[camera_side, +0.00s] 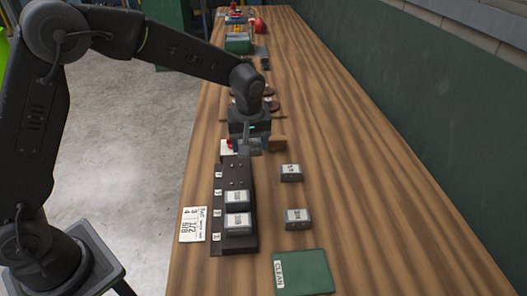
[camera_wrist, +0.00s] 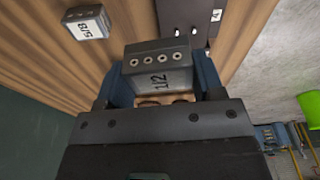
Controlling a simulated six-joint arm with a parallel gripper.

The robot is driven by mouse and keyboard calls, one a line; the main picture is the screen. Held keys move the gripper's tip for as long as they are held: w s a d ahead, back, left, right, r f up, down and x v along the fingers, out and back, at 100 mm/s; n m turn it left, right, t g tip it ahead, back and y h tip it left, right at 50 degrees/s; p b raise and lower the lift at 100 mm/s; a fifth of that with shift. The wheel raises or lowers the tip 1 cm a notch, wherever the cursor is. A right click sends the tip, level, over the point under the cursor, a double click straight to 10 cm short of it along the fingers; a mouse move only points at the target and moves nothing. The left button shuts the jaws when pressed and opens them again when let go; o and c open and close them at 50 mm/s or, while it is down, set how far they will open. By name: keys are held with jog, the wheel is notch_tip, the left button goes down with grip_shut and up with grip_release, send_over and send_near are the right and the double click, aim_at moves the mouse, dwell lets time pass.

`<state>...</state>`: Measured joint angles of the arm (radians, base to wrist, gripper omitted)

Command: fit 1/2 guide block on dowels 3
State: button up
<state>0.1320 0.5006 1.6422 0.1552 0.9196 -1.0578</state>
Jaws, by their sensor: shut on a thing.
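My gripper (camera_side: 251,148) is shut on the 1/2 guide block (camera_wrist: 158,68), a grey block whose pale face reads 1/2. In the wrist view it sits between the blue fingers, with a row of holes showing along one face. In the side view I cannot make the block out clearly. The dark dowel rail (camera_side: 249,241) lies below and nearer the camera than my gripper, with number tags along its left side. Small dowels stand bare on its far part. Two blocks (camera_side: 237,221) (camera_side: 236,198) sit on its near part. The rail's end also shows in the wrist view (camera_wrist: 182,14).
Two loose blocks, one nearer (camera_side: 298,219) and one farther (camera_side: 291,173), lie right of the rail. A paper card (camera_side: 192,224) lies left of it. A green mat (camera_side: 304,272) lies at the front. Other items stand farther back. The table's right side is clear.

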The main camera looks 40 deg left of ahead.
send_over(237, 184)
jog(key=shift+s+d+m, duration=0.15)
jog(key=shift+d+m, duration=0.05)
jog(key=shift+m, duration=0.1)
jog(key=shift+f, duration=2.85)
jog(key=shift+f, duration=1.15)
jog(key=o, duration=1.1)
jog(key=shift+r, duration=0.1)
jog(key=r, duration=0.4)
jog(key=s+d+r, duration=0.1)
jog(key=r, duration=0.8)
jog(key=shift+s+d+r, duration=0.2)
jog(key=shift+r, duration=0.05)
